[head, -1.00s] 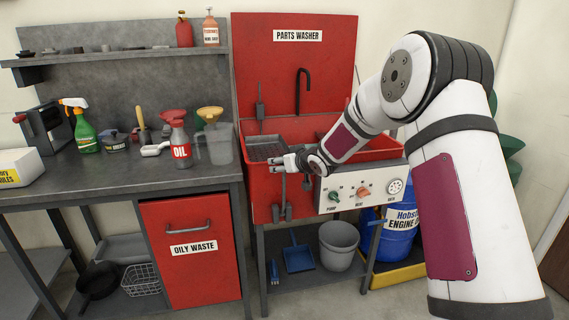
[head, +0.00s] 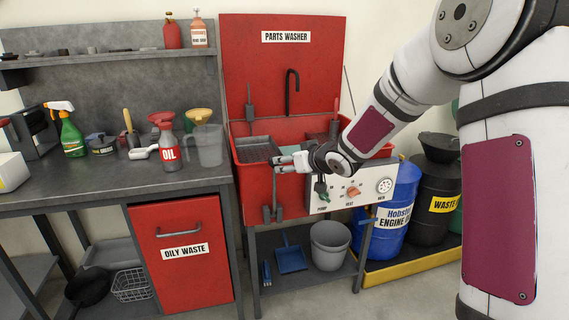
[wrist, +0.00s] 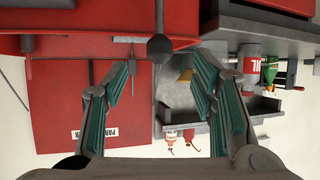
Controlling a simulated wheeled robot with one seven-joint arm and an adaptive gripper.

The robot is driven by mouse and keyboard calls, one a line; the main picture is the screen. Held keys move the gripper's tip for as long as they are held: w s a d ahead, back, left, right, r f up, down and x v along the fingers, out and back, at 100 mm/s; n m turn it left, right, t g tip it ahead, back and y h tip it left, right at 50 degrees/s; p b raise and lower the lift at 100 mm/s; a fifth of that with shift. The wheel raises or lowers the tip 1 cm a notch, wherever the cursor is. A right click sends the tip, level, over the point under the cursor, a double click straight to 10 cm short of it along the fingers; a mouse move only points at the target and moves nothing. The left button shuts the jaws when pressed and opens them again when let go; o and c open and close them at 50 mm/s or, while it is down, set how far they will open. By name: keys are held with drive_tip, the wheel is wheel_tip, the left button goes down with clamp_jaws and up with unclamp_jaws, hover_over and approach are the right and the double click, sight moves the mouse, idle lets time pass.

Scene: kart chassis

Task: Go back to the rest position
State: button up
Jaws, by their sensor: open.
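My gripper (head: 279,164) is in front of the red parts washer (head: 268,199), near the front left of its basin and left of its control panel. In the wrist view my gripper (wrist: 160,90) shows its two fingers with teal pads spread apart, with nothing between them. The wrist picture appears upside down, with the washer's red lid (wrist: 100,110) at left and the shelf unit at right. My white arm with dark red panels reaches in from the right in the head view.
A grey workbench (head: 110,178) with an oil can (head: 169,150), a clear jug (head: 206,147) and a green spray bottle (head: 71,136) stands at left. A blue drum (head: 398,215) and a dark waste drum (head: 434,200) stand right of the washer. A grey bucket (head: 330,246) sits below it.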

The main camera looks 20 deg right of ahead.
drive_tip(key=shift+s+r, duration=0.15)
drive_tip(key=shift+s, duration=0.2)
drive_tip(key=s+d+r+m+g+h, duration=0.1)
drive_tip(key=s+d+r+g+h, duration=0.15)
drive_tip(key=s, duration=0.85)
drive_tip(key=s+d+r+m+g+h, duration=0.15)
drive_tip(key=s+r+h, duration=0.25)
drive_tip(key=s, duration=0.6)
drive_tip(key=s+a+f+g+y, duration=0.1)
drive_tip(key=s+a+g+y, duration=0.15)
drive_tip(key=s, duration=1.25)
drive_tip(key=s+a+f+g+y, duration=0.15)
drive_tip(key=s+a+g, duration=0.25)
drive_tip(key=s, duration=1.1)
wheel_tip(320, 180, up, 14)
drive_tip(key=t+p, duration=0.2)
drive_tip(key=p, duration=1.1)
drive_tip(key=shift+f+h, duration=0.2)
drive_tip(key=shift+h, duration=0.25)
drive_tip(key=shift+d+m, duration=0.1)
drive_tip(key=shift+m, duration=0.15)
